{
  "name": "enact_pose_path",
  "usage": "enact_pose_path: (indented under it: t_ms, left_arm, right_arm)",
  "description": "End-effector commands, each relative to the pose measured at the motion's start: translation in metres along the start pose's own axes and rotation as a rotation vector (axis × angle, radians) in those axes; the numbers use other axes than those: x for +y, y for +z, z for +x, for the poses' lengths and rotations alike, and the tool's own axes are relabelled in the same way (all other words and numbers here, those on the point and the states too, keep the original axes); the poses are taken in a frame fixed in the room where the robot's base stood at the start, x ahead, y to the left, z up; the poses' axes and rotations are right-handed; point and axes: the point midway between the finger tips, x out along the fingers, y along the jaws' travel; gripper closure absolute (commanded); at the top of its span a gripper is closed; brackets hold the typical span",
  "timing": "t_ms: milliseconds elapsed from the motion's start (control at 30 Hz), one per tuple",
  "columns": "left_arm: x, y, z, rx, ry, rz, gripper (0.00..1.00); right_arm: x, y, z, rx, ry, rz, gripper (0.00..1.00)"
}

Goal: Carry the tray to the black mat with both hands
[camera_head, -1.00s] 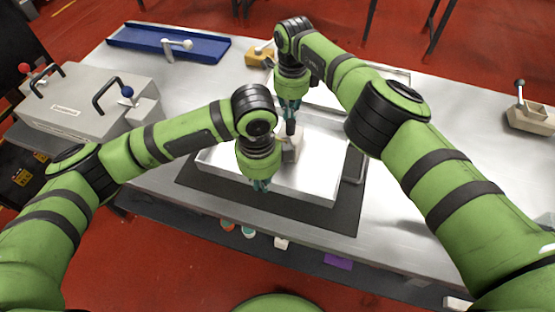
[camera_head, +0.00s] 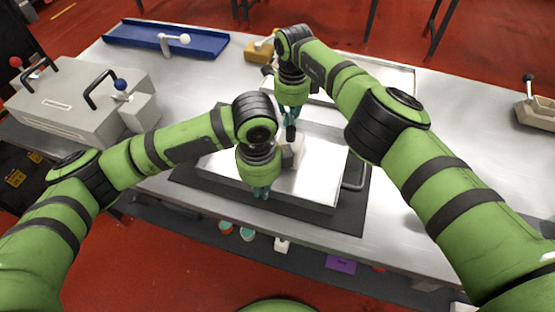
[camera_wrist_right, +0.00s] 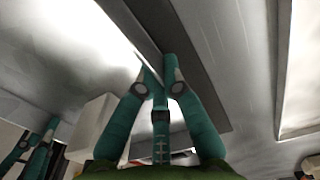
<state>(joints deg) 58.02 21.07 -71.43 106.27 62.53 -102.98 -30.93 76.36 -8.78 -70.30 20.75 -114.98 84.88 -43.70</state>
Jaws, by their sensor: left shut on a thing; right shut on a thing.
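The shiny metal tray (camera_head: 318,186) is over the black mat (camera_head: 350,214), whose dark border shows along the tray's front and sides. I cannot tell whether the tray touches it. My left gripper (camera_head: 261,192) is shut on the tray's near wall. My right gripper (camera_head: 290,132) is shut on the far wall; in the right wrist view its teal fingers (camera_wrist_right: 160,82) meet on that wall. A pale block (camera_head: 291,152) is in the tray between the grippers, partly hidden. In the right wrist view the block (camera_wrist_right: 92,125) shows beside the left gripper's fingers (camera_wrist_right: 42,145).
A grey case (camera_head: 75,105) with black handles stands at the left of the metal table. A blue tray (camera_head: 165,40) lies at the back left, a yellow block (camera_head: 258,52) behind my right gripper. A beige device (camera_head: 537,110) sits far right. The table's right part is clear.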

Motion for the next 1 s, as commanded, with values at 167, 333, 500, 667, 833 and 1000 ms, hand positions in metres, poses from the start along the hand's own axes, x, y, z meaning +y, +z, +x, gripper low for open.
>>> enact_pose_path:
  t_ms: [167,333,500,667,833,1000]
  left_arm:
    - [-0.001,0.0,0.002,0.0,-0.002,-0.001,0.68]
    - [0.0,0.0,0.002,0.0,-0.001,0.0,0.68]
    - [-0.001,0.0,-0.003,0.001,-0.003,0.0,0.68]
    - [-0.001,0.0,-0.026,0.001,-0.007,0.001,0.68]
    - [-0.001,0.0,-0.064,0.001,-0.007,0.001,0.68]
    - [0.0,-0.001,-0.096,0.0,-0.005,0.001,0.68]
  right_arm:
    - [0.001,0.0,0.002,0.0,0.001,0.0,0.68]
    - [0.0,0.0,0.002,0.0,0.001,0.0,0.68]
    - [0.0,0.0,0.002,0.0,0.0,0.0,0.68]
    - [0.0,0.0,0.002,0.0,0.0,0.0,0.68]
    - [0.0,0.0,0.002,0.0,0.0,0.0,0.68]
    - [0.0,0.0,0.002,0.0,0.0,0.0,0.68]
